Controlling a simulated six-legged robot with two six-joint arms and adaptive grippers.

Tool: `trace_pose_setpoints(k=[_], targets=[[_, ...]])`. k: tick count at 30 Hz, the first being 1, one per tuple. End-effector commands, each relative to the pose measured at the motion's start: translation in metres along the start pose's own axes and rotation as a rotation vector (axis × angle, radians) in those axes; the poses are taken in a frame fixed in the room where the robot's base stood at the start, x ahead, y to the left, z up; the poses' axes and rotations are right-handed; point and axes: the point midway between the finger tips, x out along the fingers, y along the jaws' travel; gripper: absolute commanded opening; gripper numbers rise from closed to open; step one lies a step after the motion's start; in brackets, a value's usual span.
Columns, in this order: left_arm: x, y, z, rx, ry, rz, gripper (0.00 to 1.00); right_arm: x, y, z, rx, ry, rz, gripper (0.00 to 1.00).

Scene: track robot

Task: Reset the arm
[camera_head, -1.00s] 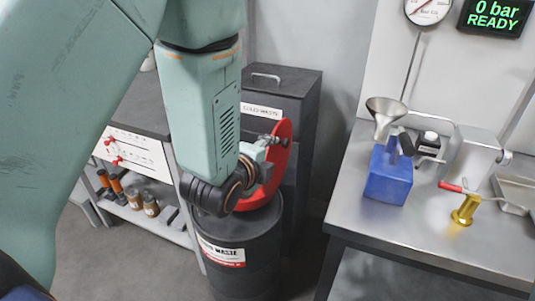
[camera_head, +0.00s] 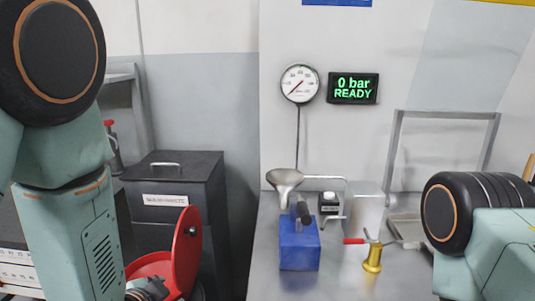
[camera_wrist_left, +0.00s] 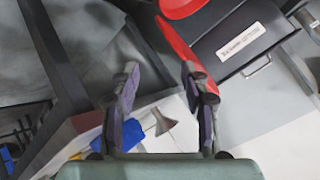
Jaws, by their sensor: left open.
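My left arm comes down the left side of the head view, its wrist (camera_head: 148,289) at the bottom edge in front of an open red lid (camera_head: 187,250). The left fingers are hidden or out of frame there. In the left wrist view my left gripper (camera_wrist_left: 160,72) is open, its two dark fingers apart with nothing held between them. The edge of the red lid (camera_wrist_left: 178,45) shows near the right fingertip; I cannot tell if they touch. My right arm shows at the right edge of the head view, but its gripper is out of frame.
A dark waste cabinet (camera_head: 172,165) stands behind the lid. On the metal bench (camera_head: 335,288) are a blue container (camera_head: 299,248), a funnel (camera_head: 285,178), a black-capped bottle (camera_head: 329,204) and a brass piece with a red handle (camera_head: 372,258). The wall display (camera_head: 352,88) reads 0 bar READY.

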Motion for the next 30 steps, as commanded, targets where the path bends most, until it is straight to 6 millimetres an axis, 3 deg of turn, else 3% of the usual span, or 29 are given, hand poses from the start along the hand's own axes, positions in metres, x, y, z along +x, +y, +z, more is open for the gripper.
trace_pose_setpoints(k=[1,5,9,15,21,30], targets=[[0.0,0.019,0.025,-0.11,-0.064,0.048,0.46,0.0,0.0,0.0,0.0,0.0,0.0,0.0],[-0.008,0.073,0.091,-0.408,-0.266,0.151,0.46,0.0,0.0,0.0,0.0,0.0,0.0,0.0],[-0.032,0.13,0.16,-0.638,-0.497,0.22,0.46,0.0,0.0,0.0,0.0,0.0,0.0,0.0],[-0.08,0.196,0.235,-0.741,-0.755,0.296,0.46,0.0,0.0,0.0,0.0,0.0,0.0,0.0],[-0.103,0.221,0.264,-0.75,-0.847,0.326,0.46,0.0,0.0,0.0,0.0,0.0,0.0,0.0],[-0.104,0.223,0.265,-0.747,-0.852,0.328,0.46,0.0,0.0,0.0,0.0,0.0,0.0,0.0]])
